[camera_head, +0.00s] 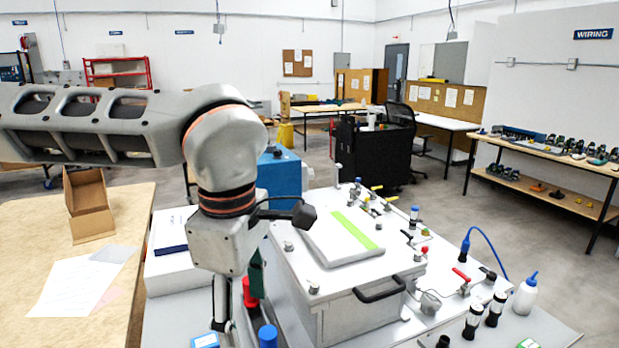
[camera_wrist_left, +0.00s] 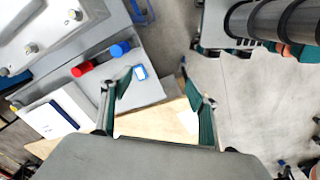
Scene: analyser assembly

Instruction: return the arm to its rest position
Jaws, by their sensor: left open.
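My left arm comes in from the left in the head view, stretched level, then bends down at the wrist. Below the fingers I see the edge of the wooden table and grey floor.
The red cylinder (camera_wrist_left: 82,69) and blue cylinder (camera_wrist_left: 120,49) stand near the fingers. A white box (camera_head: 170,270) and wooden table (camera_head: 40,215) with a cardboard box (camera_head: 88,205) lie left. Bottles and valves crowd the right bench. Open floor shows in the wrist view.

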